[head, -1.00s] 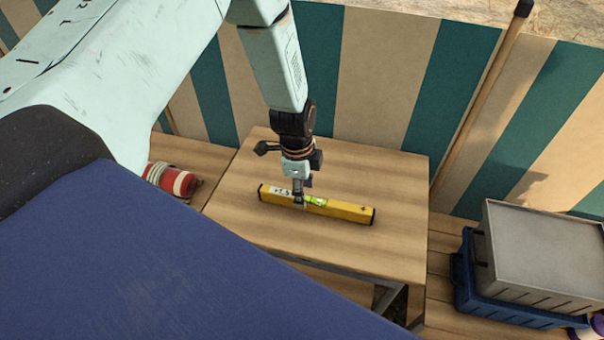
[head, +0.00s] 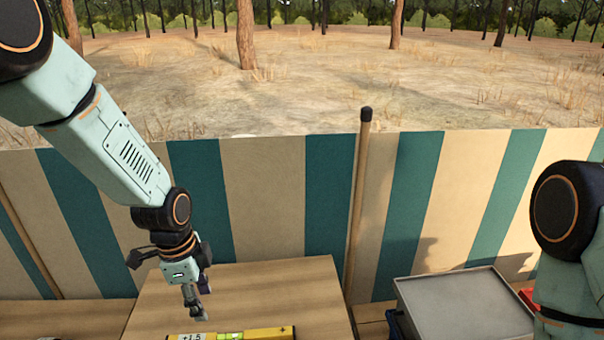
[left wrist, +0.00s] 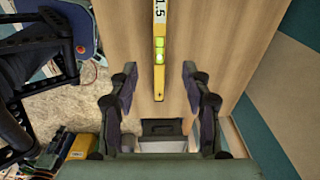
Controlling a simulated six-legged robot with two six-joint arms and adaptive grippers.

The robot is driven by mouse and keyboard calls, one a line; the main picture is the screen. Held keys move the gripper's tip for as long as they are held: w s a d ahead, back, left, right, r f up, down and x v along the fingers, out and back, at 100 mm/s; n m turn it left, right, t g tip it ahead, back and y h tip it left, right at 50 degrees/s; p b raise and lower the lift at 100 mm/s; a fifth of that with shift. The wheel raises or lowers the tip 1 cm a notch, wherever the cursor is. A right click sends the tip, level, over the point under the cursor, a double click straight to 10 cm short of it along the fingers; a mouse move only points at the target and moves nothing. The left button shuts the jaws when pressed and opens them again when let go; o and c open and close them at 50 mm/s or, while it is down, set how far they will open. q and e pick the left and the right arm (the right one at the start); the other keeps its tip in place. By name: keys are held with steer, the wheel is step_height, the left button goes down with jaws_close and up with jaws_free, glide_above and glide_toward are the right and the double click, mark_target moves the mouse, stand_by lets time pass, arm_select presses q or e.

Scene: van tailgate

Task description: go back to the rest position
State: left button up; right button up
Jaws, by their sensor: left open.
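My left gripper (head: 195,300) hangs over the wooden table (head: 250,285), above and behind a yellow spirit level (head: 272,333). The level lies on the table and is cut off by the bottom edge of the head view. In the left wrist view the level (left wrist: 159,72) lies on the table (left wrist: 205,40), beyond my left gripper (left wrist: 159,66). Its end shows between the two spread fingers, which are open and empty, apart from it. Part of my right arm shows at the right edge of the head view; its gripper is out of view.
A striped teal and beige wall (head: 270,190) stands behind the table, with a wooden pole (head: 360,190) leaning on it. A grey lidded box (head: 465,305) stands right of the table. Dry ground and trees lie beyond the wall.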

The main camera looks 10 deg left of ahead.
arm_select(q)
steer(key=s+d+f+n+t+b, duration=0.1)
steer(key=s+d+f+n+t, duration=0.3)
steer(key=f+n, duration=0.6)
steer(key=s+f+n+g+b, duration=0.1)
steer(key=s+f, duration=0.3)
steer(key=s, duration=0.8)
steer(key=s+f+n+g+y+b, duration=0.1)
steer(key=s+f+n+g+b, duration=0.1)
steer(key=s, duration=1)
step_height(320, 180, down, 3)
steer(key=shift+a+f+n+g, duration=0.2)
steer(key=shift+n+g, duration=0.7)
steer(key=shift+n, duration=0.3)
